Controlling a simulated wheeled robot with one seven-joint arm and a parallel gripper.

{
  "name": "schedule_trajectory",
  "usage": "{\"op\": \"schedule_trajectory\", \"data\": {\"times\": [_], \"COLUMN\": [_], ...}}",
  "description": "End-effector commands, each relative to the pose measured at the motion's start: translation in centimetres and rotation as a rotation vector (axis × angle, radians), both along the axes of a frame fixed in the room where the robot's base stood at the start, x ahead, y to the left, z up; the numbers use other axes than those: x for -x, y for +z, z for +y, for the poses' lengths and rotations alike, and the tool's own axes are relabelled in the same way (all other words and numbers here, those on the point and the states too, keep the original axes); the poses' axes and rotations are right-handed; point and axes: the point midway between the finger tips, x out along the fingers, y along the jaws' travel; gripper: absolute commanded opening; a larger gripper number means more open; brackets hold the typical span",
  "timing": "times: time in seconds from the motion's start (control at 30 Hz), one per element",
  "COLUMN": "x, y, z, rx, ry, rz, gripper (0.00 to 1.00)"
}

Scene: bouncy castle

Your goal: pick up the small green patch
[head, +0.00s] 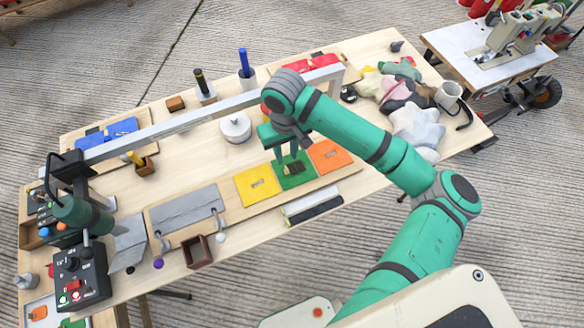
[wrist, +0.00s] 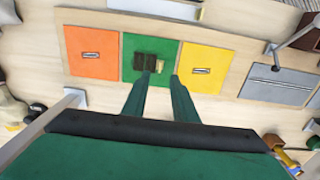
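The small green patch (head: 298,178) is a flat square lying between a yellow and an orange square on a pale wooden board. In the wrist view the green patch (wrist: 133,46) has a dark block-like area and a small tan piece at its middle; I cannot tell whether the dark area is shadow. My gripper (head: 287,158) points down over the patch. In the wrist view its two fingers (wrist: 161,77) are apart, with nothing held between them. Whether the fingertips touch the patch is unclear.
The yellow square (head: 258,184) and orange square (head: 329,156) flank the patch closely. A grey rail (head: 200,119) spans the table behind my gripper. A grey hinged plate (head: 186,208) lies to the left. A white round pot (head: 235,127) stands behind. Cloth scraps (head: 418,126) are heaped right.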

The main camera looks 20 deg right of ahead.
Motion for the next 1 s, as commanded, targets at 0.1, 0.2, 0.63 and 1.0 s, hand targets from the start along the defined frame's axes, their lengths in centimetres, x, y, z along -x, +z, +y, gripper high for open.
{"op": "schedule_trajectory", "data": {"times": [0.1,0.2,0.63,1.0], "x": [0.0,0.0,-0.2,-0.2], "y": [-1.6,-2.3,-6.4,-7.7], "z": [0.0,0.0,0.1,0.1], "rx": [-0.002,0.000,-0.001,0.000], "ry": [-0.002,-0.001,-0.003,-0.002], "rz": [0.000,0.000,0.000,-0.001], "gripper": [0.26,0.26,0.26,0.21]}}
